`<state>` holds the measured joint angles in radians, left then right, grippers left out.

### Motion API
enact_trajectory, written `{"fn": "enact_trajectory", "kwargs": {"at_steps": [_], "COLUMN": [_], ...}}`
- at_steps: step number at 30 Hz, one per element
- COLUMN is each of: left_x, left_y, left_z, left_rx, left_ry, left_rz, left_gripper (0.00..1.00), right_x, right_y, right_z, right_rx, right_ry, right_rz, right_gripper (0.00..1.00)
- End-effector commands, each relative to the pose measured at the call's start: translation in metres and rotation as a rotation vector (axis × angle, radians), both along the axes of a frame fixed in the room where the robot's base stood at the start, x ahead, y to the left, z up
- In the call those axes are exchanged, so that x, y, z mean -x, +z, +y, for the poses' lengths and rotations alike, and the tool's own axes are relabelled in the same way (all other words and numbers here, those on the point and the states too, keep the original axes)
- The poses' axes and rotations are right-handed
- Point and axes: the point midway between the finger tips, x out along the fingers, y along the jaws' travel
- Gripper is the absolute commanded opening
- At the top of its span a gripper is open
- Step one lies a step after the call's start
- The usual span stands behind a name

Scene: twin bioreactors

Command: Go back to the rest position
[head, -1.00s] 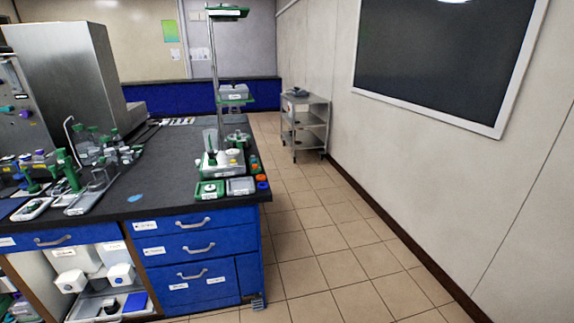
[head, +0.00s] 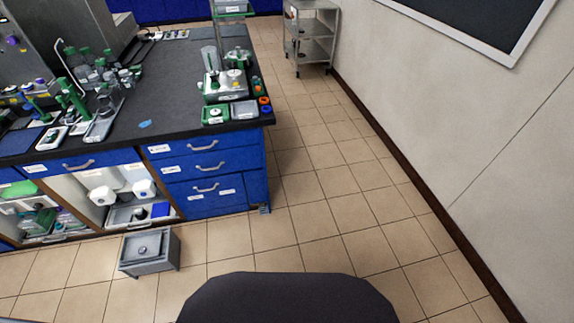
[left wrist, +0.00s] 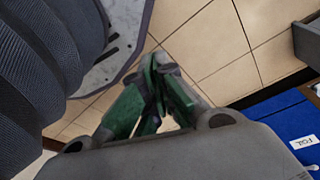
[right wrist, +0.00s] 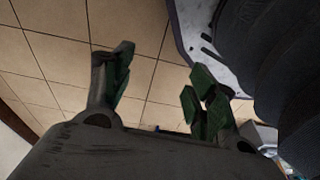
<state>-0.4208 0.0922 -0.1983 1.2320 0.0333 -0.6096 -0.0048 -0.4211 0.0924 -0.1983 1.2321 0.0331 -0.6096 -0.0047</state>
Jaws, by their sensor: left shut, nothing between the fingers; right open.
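My left gripper (left wrist: 155,95) shows in the left wrist view with its green fingers together and nothing between them, above the tiled floor. My right gripper (right wrist: 158,90) shows in the right wrist view with its green fingers spread apart and empty, also over floor tiles. Neither gripper shows in the head view. Parts of my own body show beside the fingers in both wrist views.
The lab bench (head: 180,85) with blue drawers stands at the left, crowded with equipment. A grey box-like stool (head: 149,251) is on the floor before it. A metal cart (head: 311,38) stands at the back by the right wall. The tiled floor (head: 330,200) between bench and wall is clear.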

Motion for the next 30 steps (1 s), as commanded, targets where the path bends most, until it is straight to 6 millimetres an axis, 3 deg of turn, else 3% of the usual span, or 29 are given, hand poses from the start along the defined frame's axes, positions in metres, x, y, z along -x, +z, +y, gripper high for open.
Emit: {"fn": "enact_trajectory", "kwargs": {"at_steps": [30], "left_x": [0.108], "left_y": [0.023], "left_z": [0.038], "left_rx": [-0.046], "left_ry": [-0.01], "left_rz": [0.071], "left_gripper": [0.0], "right_x": [0.108], "right_y": [0.023], "right_z": [-0.038], "right_rx": [0.045], "right_ry": [0.01], "right_rz": [0.071], "right_gripper": [0.58]}}
